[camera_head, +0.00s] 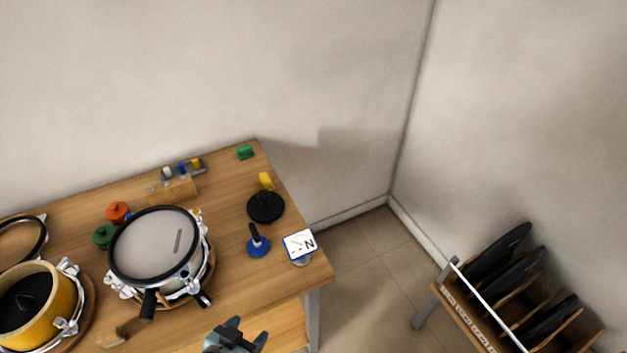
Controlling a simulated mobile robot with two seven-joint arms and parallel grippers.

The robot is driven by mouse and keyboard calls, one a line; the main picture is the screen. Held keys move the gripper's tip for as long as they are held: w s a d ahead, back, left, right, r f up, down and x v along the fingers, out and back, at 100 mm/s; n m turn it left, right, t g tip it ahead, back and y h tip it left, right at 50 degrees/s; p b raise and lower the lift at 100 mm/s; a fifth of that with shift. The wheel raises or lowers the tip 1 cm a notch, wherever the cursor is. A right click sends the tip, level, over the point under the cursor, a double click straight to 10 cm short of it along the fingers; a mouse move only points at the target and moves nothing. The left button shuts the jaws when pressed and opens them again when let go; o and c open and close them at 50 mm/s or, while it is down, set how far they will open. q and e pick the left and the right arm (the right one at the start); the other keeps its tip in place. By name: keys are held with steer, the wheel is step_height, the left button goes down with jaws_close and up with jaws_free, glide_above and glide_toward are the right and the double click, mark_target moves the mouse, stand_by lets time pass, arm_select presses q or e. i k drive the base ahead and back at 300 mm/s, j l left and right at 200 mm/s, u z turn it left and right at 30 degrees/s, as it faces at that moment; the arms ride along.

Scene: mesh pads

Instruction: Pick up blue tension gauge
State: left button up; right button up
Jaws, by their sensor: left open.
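The blue gauge (258,246) is a round blue disc with a black upright stem. It stands on the wooden table (245,290) near its right side, just left of a small white display. My left gripper (238,337) shows at the bottom edge of the view, its dark fingers apart and nothing seen between them. It is below the blue gauge in the picture and apart from it. Most of its arm is cut off by the frame. My right gripper is out of view.
The white display (300,244) stands near the table's right edge. A snare drum (157,245) is to the left, with a yellow drum (36,305) beyond. A rack of black pads (512,270) stands right.

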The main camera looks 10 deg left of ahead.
mark_target(299, 246)
steer(key=u, duration=1.55)
steer(key=z, duration=1.1)
steer(key=k+j+u, duration=0.15)
steer(key=j+u, duration=0.15)
steer(key=k+j+u, duration=0.15)
steer(key=j+u, duration=0.2)
steer(key=j, duration=0.15)
